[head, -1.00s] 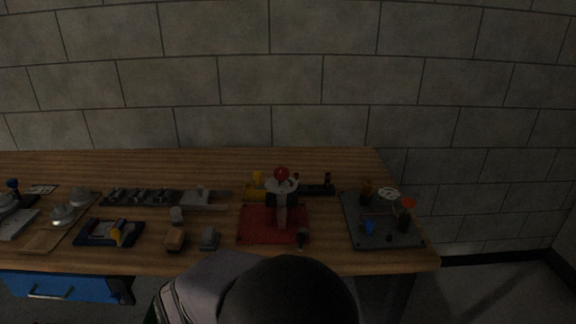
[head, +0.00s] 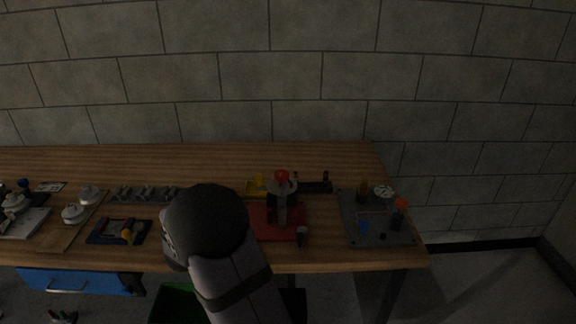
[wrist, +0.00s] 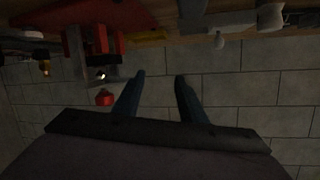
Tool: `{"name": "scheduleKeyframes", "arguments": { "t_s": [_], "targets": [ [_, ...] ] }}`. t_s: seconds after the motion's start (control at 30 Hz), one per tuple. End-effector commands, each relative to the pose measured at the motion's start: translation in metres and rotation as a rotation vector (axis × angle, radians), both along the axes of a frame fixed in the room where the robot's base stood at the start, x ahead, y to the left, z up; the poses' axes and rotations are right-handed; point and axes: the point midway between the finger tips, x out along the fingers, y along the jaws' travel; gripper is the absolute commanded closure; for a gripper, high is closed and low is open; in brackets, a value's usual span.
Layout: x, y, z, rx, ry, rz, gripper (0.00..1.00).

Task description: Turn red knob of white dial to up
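A red knob (head: 281,175) sits at the top of a pale round dial (head: 283,187) on a stand with a red base (head: 258,216), right of the middle of the table in the head view. In the wrist view, which looks upside down, the red knob (wrist: 105,97) shows just left of my gripper (wrist: 158,78), apart from the fingers. The dial is dark and hard to make out there. My gripper is open, with nothing between its fingers. My dark arm hides the gripper in the head view. The knob's exact pointing is too small to tell.
A grey board (head: 350,225) with a white wheel (head: 384,191) and an orange-red part (head: 402,204) lies to the right. A blue-framed tray (head: 100,238) and silver pots lie left on the wooden table (head: 150,158). A brick wall (head: 320,90) stands behind.

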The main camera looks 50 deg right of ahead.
Motion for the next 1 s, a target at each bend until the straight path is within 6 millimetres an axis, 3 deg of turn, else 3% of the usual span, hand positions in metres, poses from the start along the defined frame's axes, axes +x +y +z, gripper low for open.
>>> {"name": "scheduleKeyframes", "arguments": {
  "t_s": [0.03, 0.13, 0.37, 0.73, 1.0],
  "targets": [
    [-0.016, -0.02, 0.006, -0.063, 0.02, -0.061, 0.62],
    [-0.043, -0.046, 0.019, -0.176, 0.053, -0.158, 0.62],
    [-0.076, -0.071, 0.035, -0.309, 0.101, -0.274, 0.62],
    [-0.078, -0.079, 0.038, -0.325, 0.105, -0.29, 0.62],
    [-0.07, -0.113, 0.039, -0.323, 0.105, -0.292, 0.62]
  ]
}}
